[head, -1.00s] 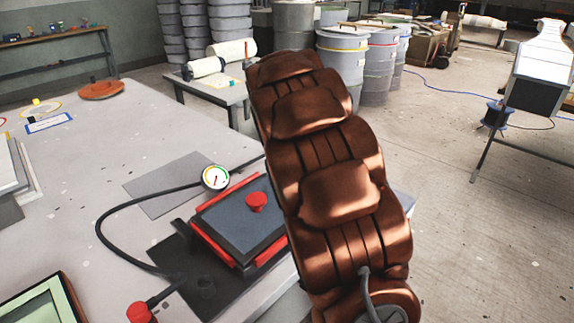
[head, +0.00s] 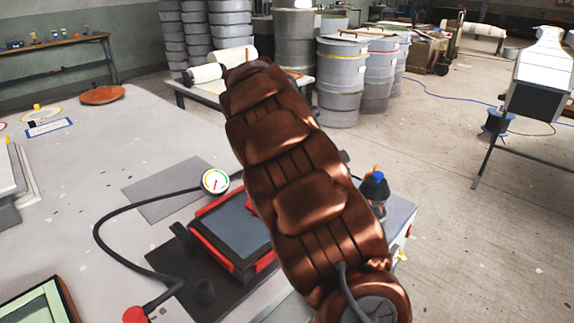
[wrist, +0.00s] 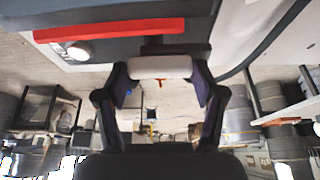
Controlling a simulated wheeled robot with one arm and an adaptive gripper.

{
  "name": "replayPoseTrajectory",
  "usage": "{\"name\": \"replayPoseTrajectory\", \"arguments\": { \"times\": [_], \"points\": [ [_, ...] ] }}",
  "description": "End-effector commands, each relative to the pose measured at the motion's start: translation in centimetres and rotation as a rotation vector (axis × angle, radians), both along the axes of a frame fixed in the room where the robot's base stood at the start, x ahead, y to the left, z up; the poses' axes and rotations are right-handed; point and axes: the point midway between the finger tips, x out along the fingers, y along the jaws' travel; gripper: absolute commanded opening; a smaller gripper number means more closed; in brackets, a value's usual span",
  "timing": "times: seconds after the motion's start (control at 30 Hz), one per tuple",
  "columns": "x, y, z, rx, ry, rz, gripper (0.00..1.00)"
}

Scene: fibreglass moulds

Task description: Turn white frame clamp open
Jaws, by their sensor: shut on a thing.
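A white clamp handle (wrist: 160,67) shows as a short rounded bar at the upper middle of the wrist view. My gripper (wrist: 160,76) has one dark finger at each end of it and is shut on it. The handle sits beside a dark mount under a dark body with a red strip (wrist: 110,30). In the head view, the red-edged frame with a grey panel (head: 234,224) sits on a dark plate. My brown arm covers its right part, and my gripper and the white clamp are hidden there.
A pressure gauge (head: 214,181) with a black hose (head: 108,250) stands left of the frame. A red knob (head: 135,314) is at the front. A blue-capped bottle (head: 374,190) stands close right of my arm. The worktable (head: 90,165) is mostly clear at left.

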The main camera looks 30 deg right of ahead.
Motion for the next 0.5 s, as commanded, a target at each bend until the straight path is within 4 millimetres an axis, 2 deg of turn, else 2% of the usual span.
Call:
{"name": "replayPoseTrajectory", "arguments": {
  "times": [0.3, 0.33, 0.5],
  "points": [
    [0.06, 0.05, 0.05, 0.001, -0.003, -0.002, 0.34],
    [0.06, 0.05, 0.06, 0.001, -0.003, -0.002, 0.70],
    [0.04, 0.03, 0.05, 0.001, -0.003, -0.001, 0.87]
  ]
}}
